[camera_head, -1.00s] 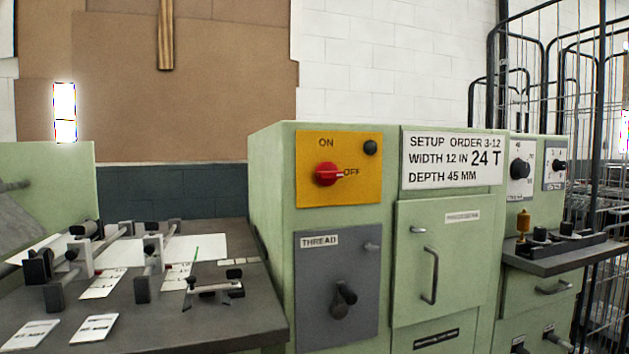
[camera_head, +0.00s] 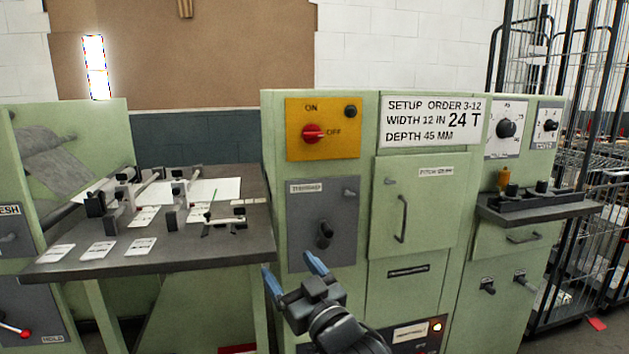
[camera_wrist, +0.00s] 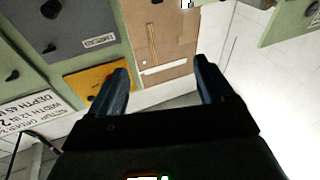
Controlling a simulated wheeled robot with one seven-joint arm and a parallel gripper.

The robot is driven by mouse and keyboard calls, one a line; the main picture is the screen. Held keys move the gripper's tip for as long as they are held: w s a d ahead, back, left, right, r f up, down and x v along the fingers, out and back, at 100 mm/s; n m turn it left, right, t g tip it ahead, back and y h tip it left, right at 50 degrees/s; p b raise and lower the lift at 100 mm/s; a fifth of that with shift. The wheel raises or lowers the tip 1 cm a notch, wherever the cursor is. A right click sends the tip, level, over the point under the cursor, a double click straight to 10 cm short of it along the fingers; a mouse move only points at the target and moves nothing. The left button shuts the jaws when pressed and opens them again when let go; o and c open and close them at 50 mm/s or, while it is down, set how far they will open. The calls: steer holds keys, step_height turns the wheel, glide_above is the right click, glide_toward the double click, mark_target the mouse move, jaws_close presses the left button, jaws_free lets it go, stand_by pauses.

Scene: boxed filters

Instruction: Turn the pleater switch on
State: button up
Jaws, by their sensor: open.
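The red rotary switch (camera_head: 313,133) sits on a yellow panel (camera_head: 345,148) marked ON above and OFF to the right, on the green cabinet's upper left front. Its pale pointer is turned toward OFF. A small dark button or lamp (camera_head: 350,111) is at the panel's upper right. My gripper (camera_head: 290,272) is open and empty, with blue fingers, below the panel and in front of the cabinet in the head view. In the wrist view my gripper (camera_wrist: 163,80) also shows empty, and the yellow panel (camera_wrist: 88,84) is partly hidden behind its left finger.
A grey THREAD panel (camera_head: 310,250) with a dark knob is under the yellow panel. A cabinet door with a handle (camera_head: 402,220) is to its right. A dark worktable (camera_head: 200,254) with fixtures and cards stands at left. A wire cage (camera_head: 545,280) is at right.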

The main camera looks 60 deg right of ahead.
steer(key=w+d+r+m+h, duration=0.2)
steer(key=w+d+r+h, duration=0.1)
steer(key=d+r, duration=0.45)
steer(key=m+g+h, duration=0.3)
steer(key=h, duration=0.1)
glide_toward(314, 137)
steer(key=d, duration=0.2)
steer(key=x, duration=0.5)
steer(key=p+x, duration=0.1)
steer(key=x, duration=0.2)
steer(key=shift+w+a+r, duration=0.25)
steer(key=shift+w+a, duration=0.15)
steer(key=c, duration=1)
